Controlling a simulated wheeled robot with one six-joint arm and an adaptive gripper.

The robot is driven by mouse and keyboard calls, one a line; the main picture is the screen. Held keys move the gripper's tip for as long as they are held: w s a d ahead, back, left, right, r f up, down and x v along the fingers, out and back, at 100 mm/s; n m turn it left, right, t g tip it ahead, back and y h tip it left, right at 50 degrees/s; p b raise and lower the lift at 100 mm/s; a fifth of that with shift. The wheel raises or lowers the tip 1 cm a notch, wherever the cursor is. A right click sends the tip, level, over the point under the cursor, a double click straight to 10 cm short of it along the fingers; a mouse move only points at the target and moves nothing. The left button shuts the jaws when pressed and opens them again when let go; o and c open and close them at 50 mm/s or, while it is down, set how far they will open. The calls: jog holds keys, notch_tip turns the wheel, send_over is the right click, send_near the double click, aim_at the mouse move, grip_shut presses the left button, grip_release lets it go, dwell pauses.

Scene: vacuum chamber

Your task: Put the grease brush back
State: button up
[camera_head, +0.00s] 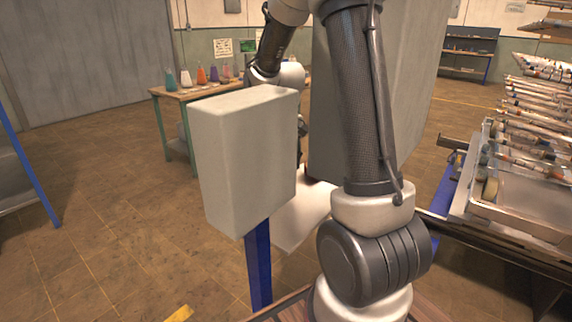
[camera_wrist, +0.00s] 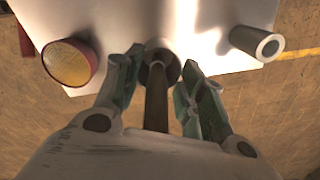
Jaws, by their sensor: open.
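In the wrist view my gripper (camera_wrist: 163,64) is open, its two green-padded fingers on either side of a dark, rod-like handle (camera_wrist: 156,105). This may be the grease brush, but I cannot tell for sure. The rod runs from near my palm to a round, dark-rimmed end or holder (camera_wrist: 158,60) by a white surface (camera_wrist: 130,18). Whether it sits inside that round piece is unclear. I cannot tell if the fingers touch it. In the head view my gripper is hidden behind my arm and a grey box.
A red-rimmed round container with a yellowish face (camera_wrist: 70,62) and a grey hollow tube (camera_wrist: 257,43) flank the rod. In the head view, a grey box on a blue post (camera_head: 243,160) stands in front, a bench with flasks (camera_head: 205,88) behind, and loaded racks (camera_head: 530,130) at right.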

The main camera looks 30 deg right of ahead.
notch_tip(320, 180, up, 11)
dwell(0.7)
